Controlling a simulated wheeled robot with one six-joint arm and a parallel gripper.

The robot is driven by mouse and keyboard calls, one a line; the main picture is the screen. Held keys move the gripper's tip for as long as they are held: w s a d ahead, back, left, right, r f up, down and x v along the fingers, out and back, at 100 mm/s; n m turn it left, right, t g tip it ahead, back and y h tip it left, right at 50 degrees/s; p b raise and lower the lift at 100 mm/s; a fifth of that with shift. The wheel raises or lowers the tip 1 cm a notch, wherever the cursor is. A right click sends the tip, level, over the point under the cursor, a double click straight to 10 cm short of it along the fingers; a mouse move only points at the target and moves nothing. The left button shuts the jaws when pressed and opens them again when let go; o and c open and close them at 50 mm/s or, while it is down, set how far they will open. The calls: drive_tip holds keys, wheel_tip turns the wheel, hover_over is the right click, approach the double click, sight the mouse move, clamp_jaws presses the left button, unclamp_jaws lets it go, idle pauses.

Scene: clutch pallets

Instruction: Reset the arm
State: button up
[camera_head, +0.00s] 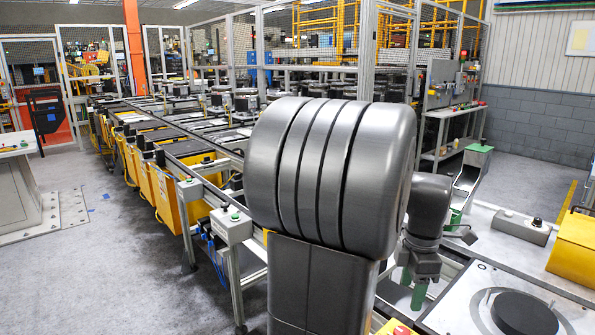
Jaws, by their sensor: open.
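My gripper (412,288) hangs at the lower middle right, partly hidden behind my own large dark grey arm link. Its two green fingers point down and stand apart, with nothing seen between them. It is beside the grey work table (500,247) at the right. My upper arm fills the centre foreground and hides part of the scene behind it.
A long conveyor line (170,148) with yellow bins (165,195) runs back on the left. A black round disc (524,313) is at the lower right, and a yellow box (575,250) sits at the right edge. Open grey floor (105,270) lies at left.

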sight(402, 331)
wheel_tip(402, 331, down, 12)
drive_tip(key=m, duration=0.4)
drive_tip(key=shift+p, duration=0.3)
drive_tip(key=m, duration=0.5)
drive_tip(key=m+p, duration=0.1)
drive_tip(key=m, duration=0.3)
drive_tip(key=shift+m, duration=0.4)
drive_tip(key=shift+m+p, duration=0.3)
drive_tip(key=shift+m, duration=1.8)
